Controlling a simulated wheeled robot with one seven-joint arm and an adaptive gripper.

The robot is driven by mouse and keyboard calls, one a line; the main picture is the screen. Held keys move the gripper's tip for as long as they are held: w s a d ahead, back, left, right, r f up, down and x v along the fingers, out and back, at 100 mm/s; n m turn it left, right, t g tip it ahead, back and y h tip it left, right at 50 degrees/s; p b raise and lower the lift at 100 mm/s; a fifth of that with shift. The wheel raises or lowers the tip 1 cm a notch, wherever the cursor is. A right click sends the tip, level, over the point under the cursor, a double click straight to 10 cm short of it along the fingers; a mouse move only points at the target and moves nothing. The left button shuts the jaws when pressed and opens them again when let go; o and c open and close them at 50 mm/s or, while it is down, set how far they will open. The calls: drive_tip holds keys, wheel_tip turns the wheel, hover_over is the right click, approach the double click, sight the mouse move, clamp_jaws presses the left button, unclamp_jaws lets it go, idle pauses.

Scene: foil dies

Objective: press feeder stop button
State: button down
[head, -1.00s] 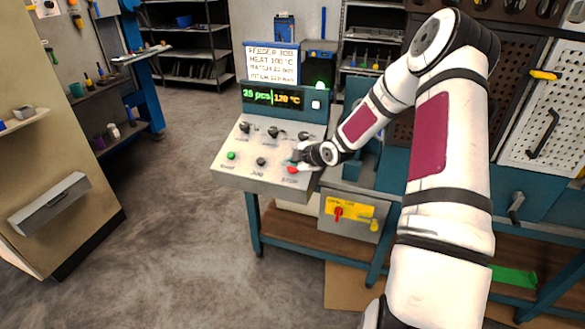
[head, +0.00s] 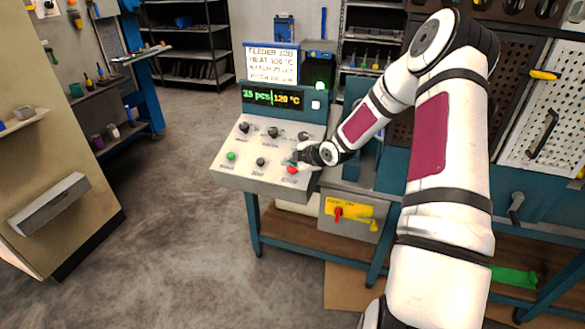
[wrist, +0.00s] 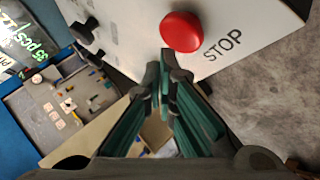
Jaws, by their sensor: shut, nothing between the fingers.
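The control panel (head: 225,172) has a sloped, light-grey face. Its red stop button (head: 292,170) sits at the front right corner; it also shows in the wrist view (wrist: 181,31) as a red dome beside the word STOP. My gripper (head: 294,158) is just above and behind the red button in the head view. In the wrist view my gripper (wrist: 166,58) is shut and empty, with its dark fingertips together close to the dome's lower edge. I cannot tell whether they touch it. The display (head: 272,98) reads 35 pcs and 120 °C.
A green button (head: 231,156), a black knob (head: 260,162) and several more black knobs share the panel face. A job sign (head: 271,63) stands above the display. A box with a red switch on a yellow plate (head: 351,212) hangs below the bench. The floor at left is open.

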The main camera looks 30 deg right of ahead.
drive_tip(key=shift+f, duration=0.1)
drive_tip(key=shift+w+d+f, duration=0.1)
drive_tip(key=shift+f, duration=0.2)
drive_tip(key=shift+w+d+f+b, duration=0.15)
drive_tip(key=shift+f+b, duration=0.2)
drive_tip(key=shift+f, duration=0.2)
idle(0.8)
drive_tip(key=shift+r, duration=0.1)
drive_tip(key=shift+s+a+r+p, duration=0.15)
drive_tip(key=shift+r+p, duration=0.15)
drive_tip(key=shift+r, duration=0.15)
drive_tip(key=shift+s+a+r+p, duration=0.1)
drive_tip(key=shift+r+p, duration=0.2)
drive_tip(key=shift+r, duration=0.1)
drive_tip(key=r+p, duration=0.2)
drive_tip(key=r, duration=0.1)
drive_tip(key=s+a+r+p, duration=0.1)
drive_tip(key=shift+r, duration=0.4)
drive_tip(key=shift+a, duration=0.1)
idle(0.7)
